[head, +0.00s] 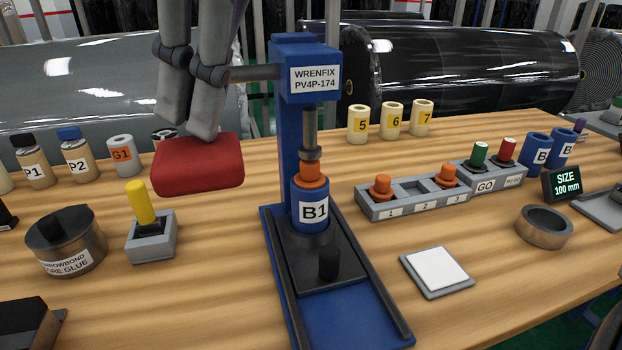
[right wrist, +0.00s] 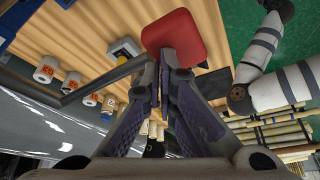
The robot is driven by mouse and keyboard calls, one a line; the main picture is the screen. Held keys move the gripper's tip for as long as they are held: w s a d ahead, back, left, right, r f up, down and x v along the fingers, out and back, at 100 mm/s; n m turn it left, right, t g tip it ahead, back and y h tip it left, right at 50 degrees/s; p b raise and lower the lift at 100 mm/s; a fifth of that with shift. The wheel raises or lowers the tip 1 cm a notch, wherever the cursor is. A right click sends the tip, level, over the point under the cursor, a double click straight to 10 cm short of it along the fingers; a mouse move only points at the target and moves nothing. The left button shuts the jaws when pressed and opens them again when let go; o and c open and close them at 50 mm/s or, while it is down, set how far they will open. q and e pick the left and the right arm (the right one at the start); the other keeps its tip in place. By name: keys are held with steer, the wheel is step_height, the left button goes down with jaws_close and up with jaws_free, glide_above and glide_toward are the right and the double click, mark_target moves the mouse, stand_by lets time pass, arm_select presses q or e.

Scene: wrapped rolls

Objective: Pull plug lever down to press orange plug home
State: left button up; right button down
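The blue press (head: 295,55), labelled WRENFIX PV4P-174, stands at the centre of the head view. Its grey ram (head: 309,135) comes down to the orange plug (head: 313,175), which shows above the rim of the blue roll core B1 (head: 314,213). The core stands upright on the press base. The lever's red grip (head: 198,168) is left of the press. My right gripper (head: 190,128) comes from above, its fingertips at the red grip. In the right wrist view, the fingers (right wrist: 170,62) are close together in front of the red grip (right wrist: 195,38). My left gripper is out of view.
A grey rack (head: 415,202) with orange, green and red plugs stands right of the press. A yellow-handled block (head: 150,240) and a glue tin (head: 63,242) stand to the left. A white pad (head: 437,268) lies right of the base. Large wrapped rolls (head: 450,60) are behind.

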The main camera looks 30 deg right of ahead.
step_height(320, 180, up, 15)
stand_by(1.0)
